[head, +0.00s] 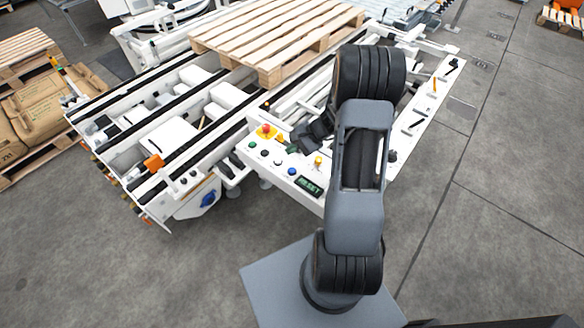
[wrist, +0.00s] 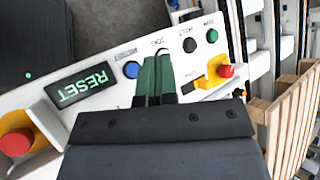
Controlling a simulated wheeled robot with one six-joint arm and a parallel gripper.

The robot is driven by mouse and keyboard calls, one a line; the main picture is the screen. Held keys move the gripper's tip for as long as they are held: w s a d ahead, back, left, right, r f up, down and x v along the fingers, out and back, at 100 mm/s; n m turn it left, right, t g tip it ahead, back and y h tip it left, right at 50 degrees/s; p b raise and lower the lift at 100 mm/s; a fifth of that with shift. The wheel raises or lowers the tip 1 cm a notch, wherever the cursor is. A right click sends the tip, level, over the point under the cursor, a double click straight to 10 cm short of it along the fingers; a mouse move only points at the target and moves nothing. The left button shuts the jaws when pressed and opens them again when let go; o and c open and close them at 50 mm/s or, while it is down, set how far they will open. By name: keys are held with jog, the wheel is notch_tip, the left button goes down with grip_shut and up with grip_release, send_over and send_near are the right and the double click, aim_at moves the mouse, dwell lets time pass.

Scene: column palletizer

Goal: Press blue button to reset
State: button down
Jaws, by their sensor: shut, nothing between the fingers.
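The blue button (head: 292,171) sits on the white control panel (head: 262,167), beside the lit RESET display (head: 309,186). In the wrist view the blue button (wrist: 131,69) is just left of my fingertips, between them and the RESET display (wrist: 82,84). My gripper (head: 294,147) is over the panel, behind the blue button in the head view. In the wrist view my gripper (wrist: 158,60) has its two green-looking fingers together with nothing between them. The blue button is uncovered. Whether my fingertips touch the panel, I cannot tell.
Black (wrist: 190,45) and green (wrist: 211,36) buttons lie right of my fingers in the wrist view. A red emergency button (wrist: 226,71) on yellow stands nearby; another red button (wrist: 15,142) is at lower left. A wooden pallet (head: 275,35) lies on the conveyor behind.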

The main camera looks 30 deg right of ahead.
jog(key=shift+w+d+f, duration=0.1)
jog(key=shift+d+f, duration=0.1)
jog(key=shift+f, duration=0.05)
jog(key=shift+f, duration=0.1)
jog(key=b, duration=0.5)
send_over(293, 171)
notch_tip(293, 171, down, 8)
jog(key=shift+a+r, duration=0.1)
jog(key=shift+r, duration=0.05)
jog(key=shift+f+b, duration=0.45)
jog(key=shift+b, duration=0.15)
jog(key=shift+f, duration=0.1)
dwell(1.5)
jog(key=shift+f+b, duration=0.35)
jog(key=shift+b, duration=0.2)
